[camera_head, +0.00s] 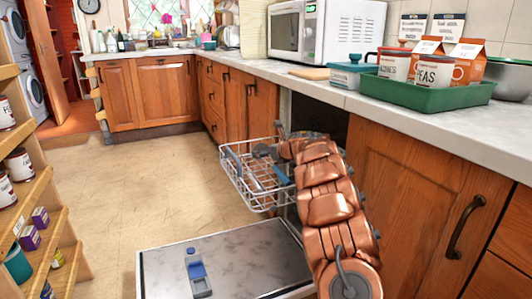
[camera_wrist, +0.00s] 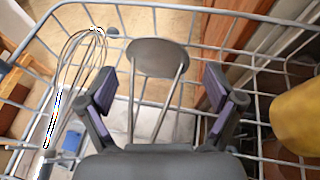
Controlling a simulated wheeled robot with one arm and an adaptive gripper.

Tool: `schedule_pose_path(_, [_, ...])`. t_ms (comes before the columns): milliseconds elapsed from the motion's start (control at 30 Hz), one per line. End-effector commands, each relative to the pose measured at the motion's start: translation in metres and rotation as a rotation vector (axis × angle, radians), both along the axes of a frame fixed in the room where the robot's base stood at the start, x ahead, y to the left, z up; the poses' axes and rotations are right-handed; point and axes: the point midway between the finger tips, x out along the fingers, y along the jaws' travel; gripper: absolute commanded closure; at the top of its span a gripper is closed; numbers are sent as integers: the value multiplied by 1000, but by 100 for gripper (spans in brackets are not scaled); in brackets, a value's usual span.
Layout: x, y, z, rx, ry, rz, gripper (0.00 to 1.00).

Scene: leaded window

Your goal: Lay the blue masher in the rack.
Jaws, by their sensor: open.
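The rack (camera_head: 238,183) is a white wire basket pulled out above the open dishwasher door. In the wrist view its wires (camera_wrist: 205,8) surround my gripper (camera_wrist: 160,88). My gripper is open, with its purple-padded fingers apart. A masher (camera_wrist: 160,57) with a grey oval plate and two metal prongs shows between and beyond the fingers. Its handle is hidden behind my gripper's palm. In the head view a blue piece (camera_head: 281,172) shows in the rack beside my arm, possibly the masher's handle. My arm hides most of the gripper there.
A wire whisk (camera_wrist: 82,60) lies at the rack's left in the wrist view, and a yellow object (camera_wrist: 298,112) is at the right. The open door (camera_head: 240,255) lies below. Shelves with cans (camera_head: 20,165) stand left. A green tray (camera_head: 425,92) sits on the counter.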

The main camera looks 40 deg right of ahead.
Motion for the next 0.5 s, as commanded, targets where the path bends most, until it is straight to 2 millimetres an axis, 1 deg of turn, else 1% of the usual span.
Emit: schedule_pose_path(500, [-52, 5, 23, 1, 0, -4, 8])
